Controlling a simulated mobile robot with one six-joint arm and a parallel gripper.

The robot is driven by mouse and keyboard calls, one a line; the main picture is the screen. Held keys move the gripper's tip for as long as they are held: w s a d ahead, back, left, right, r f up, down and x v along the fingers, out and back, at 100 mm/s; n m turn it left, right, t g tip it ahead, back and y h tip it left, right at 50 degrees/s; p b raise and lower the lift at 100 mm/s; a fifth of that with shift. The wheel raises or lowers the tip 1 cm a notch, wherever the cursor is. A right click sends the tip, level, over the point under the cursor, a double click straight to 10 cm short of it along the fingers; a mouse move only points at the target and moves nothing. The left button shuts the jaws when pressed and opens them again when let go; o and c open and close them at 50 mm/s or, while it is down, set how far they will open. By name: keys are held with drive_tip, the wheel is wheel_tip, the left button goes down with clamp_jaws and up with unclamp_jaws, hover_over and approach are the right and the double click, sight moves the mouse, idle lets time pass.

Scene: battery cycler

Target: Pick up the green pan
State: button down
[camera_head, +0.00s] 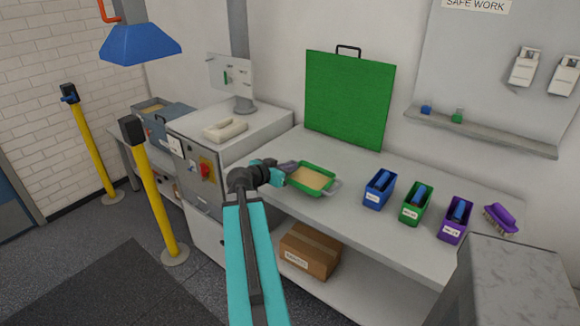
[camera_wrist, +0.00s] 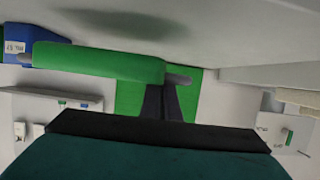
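The green pan (camera_head: 312,180) is a shallow rectangular tray with a tan filling and grey handles, at the left part of the grey bench. My gripper (camera_head: 282,174) is at its left side. In the wrist view, the pan (camera_wrist: 98,62) is seen side-on as a green band, with a grey handle at its right end. My gripper's dark fingers (camera_wrist: 162,86) are close together and meet the pan's edge near that handle. They look shut on the pan. A dark shadow lies on the bench surface apart from the pan, which suggests a gap beneath it. The exact contact is hidden.
A large green panel (camera_head: 347,99) leans against the wall behind. A grey machine (camera_head: 215,150) is at left. A cardboard box (camera_head: 310,251) sits below.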

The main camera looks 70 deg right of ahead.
drive_tip(key=shift+s+a+r+p, duration=0.15)
drive_tip(key=shift+a+p, duration=0.05)
drive_tip(key=shift+p, duration=0.2)
drive_tip(key=p, duration=0.2)
drive_tip(key=a+p, duration=0.1)
drive_tip(key=p, duration=0.1)
drive_tip(key=shift+s+a+r, duration=0.15)
drive_tip(key=shift+s+a, duration=0.05)
drive_tip(key=shift+s, duration=0.15)
drive_tip(key=shift+s+a+p, duration=0.1)
drive_tip(key=shift+a+p, duration=0.15)
drive_tip(key=shift+p, duration=0.35)
drive_tip(key=shift+f, duration=0.2)
